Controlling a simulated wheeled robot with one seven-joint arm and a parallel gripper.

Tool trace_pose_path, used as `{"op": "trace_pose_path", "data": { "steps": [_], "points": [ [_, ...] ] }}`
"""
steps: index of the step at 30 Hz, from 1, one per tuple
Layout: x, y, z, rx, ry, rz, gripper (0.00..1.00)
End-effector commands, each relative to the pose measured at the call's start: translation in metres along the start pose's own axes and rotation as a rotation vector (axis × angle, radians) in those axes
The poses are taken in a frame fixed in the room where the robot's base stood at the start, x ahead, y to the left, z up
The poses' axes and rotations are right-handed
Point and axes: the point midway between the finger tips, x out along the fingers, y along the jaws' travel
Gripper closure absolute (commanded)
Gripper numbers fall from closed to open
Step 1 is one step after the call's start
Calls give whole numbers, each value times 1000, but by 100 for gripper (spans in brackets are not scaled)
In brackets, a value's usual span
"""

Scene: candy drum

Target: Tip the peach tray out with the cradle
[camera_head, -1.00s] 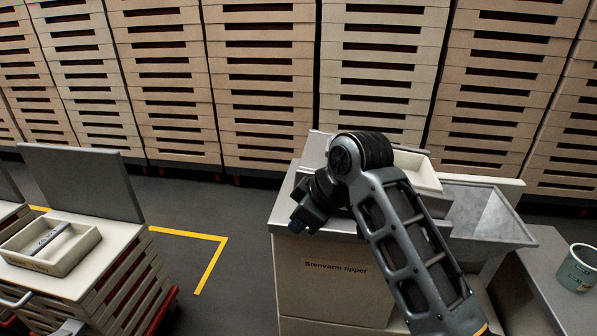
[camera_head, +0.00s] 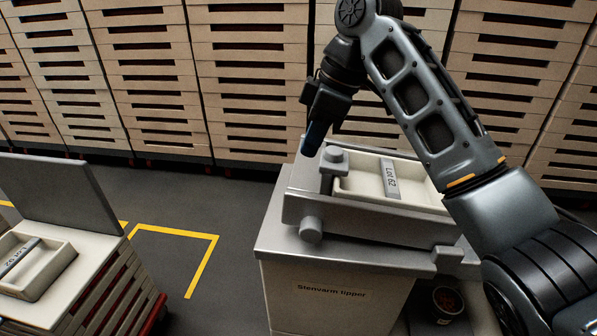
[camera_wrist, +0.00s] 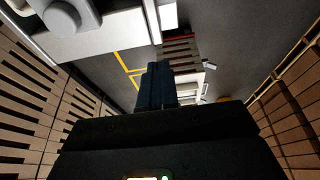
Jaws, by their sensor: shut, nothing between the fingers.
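A shallow cream-coloured tray (camera_head: 420,192) with a grey label strip reading "Lot 62" lies in the grey metal cradle (camera_head: 365,222) on top of the Stenvarm tipper (camera_head: 325,290). The cradle has round grey knobs (camera_head: 311,230) at its left end. My gripper (camera_head: 314,140) points down, shut and empty, just behind and left of the upper knob, apparently apart from it. In the wrist view its dark blue fingers (camera_wrist: 156,82) are together, and a round knob (camera_wrist: 58,18) shows at upper left. My arm hides the tray's right end and what lies beyond.
At left a cart stacked with trays carries another labelled tray (camera_head: 35,262) and has a grey upright panel (camera_head: 60,190). A small pot with dark red contents (camera_head: 447,302) stands low at right. Tall tray stacks (camera_head: 250,80) line the back. Grey floor with yellow lines (camera_head: 205,265) is open between.

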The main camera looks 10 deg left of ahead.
Motion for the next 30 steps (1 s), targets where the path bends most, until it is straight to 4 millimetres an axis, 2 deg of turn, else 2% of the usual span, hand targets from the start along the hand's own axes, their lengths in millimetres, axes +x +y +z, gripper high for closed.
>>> {"op": "trace_pose_path", "data": {
  "steps": [5,15,21,25,30],
  "points": [
    [22,-1,0,2,-1,-4,100],
    [88,-1,0,2,-1,-4,100],
    [119,-1,5,1,-1,-3,100],
    [131,-1,8,1,-1,-1,100],
    [137,0,9,1,0,1,100]
  ]
}}
